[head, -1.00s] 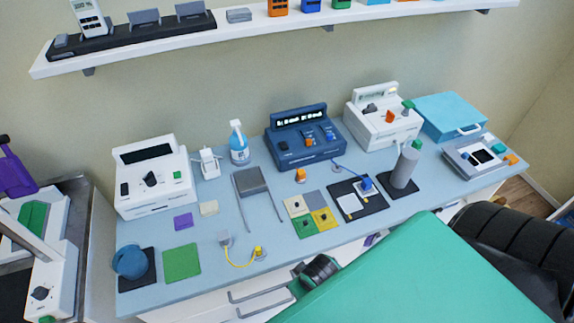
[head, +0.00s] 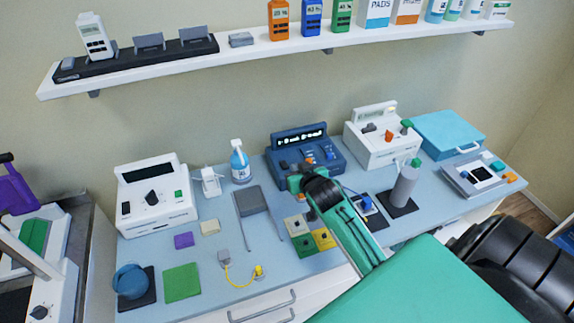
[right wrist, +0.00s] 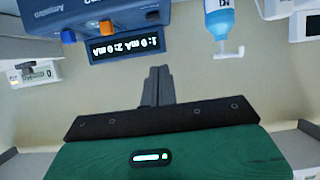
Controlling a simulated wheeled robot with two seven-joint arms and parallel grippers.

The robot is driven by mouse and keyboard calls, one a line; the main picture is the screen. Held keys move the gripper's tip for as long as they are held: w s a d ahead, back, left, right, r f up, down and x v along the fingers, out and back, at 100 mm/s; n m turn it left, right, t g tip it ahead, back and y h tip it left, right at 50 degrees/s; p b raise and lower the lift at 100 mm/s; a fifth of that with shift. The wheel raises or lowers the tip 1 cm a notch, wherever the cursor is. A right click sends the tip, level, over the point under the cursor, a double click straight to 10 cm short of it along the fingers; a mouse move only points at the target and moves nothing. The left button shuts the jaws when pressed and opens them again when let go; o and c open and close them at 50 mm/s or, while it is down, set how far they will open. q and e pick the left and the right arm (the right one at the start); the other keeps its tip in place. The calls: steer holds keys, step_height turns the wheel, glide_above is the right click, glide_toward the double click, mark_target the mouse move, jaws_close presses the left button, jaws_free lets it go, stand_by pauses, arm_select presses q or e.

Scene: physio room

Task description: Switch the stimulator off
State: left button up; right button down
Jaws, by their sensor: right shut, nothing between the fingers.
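The stimulator (head: 330,152) is a blue unit at the back middle of the bench, with a lit display and coloured knobs on its sloped front. In the right wrist view the stimulator (right wrist: 185,12) is upside down; its lit display (right wrist: 125,45) gives two mA readings. An orange knob (right wrist: 106,27) and a blue knob (right wrist: 68,36) show there. My right gripper (head: 296,180) is at the front left of the stimulator and hides part of its front. In the right wrist view its dark fingers (right wrist: 157,72) are together and empty, apart from the knobs. My left gripper is not in view.
A spray bottle (head: 239,162) stands left of the stimulator. A white unit (head: 383,137) stands to its right, and another white unit (head: 158,222) at the left. Small pads, a grey cylinder (head: 405,185) and a yellow cable (head: 240,283) lie or stand on the bench.

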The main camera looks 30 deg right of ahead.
steer(key=p, duration=0.3)
glide_above(287, 165)
steer(key=s+a, duration=0.1)
steer(key=s, duration=0.1)
steer(key=f, duration=0.2)
steer(key=shift+w+a+f, duration=0.1)
steer(key=shift+w+f, duration=0.15)
steer(key=shift+f, duration=0.15)
step_height(287, 165, down, 2)
steer(key=shift+s+f+p, duration=0.1)
steer(key=shift+f+p, duration=0.15)
steer(key=shift+p, duration=0.5)
steer(key=shift+s+a+f, duration=0.1)
steer(key=shift+s+f, duration=0.05)
steer(key=shift+f, duration=0.75)
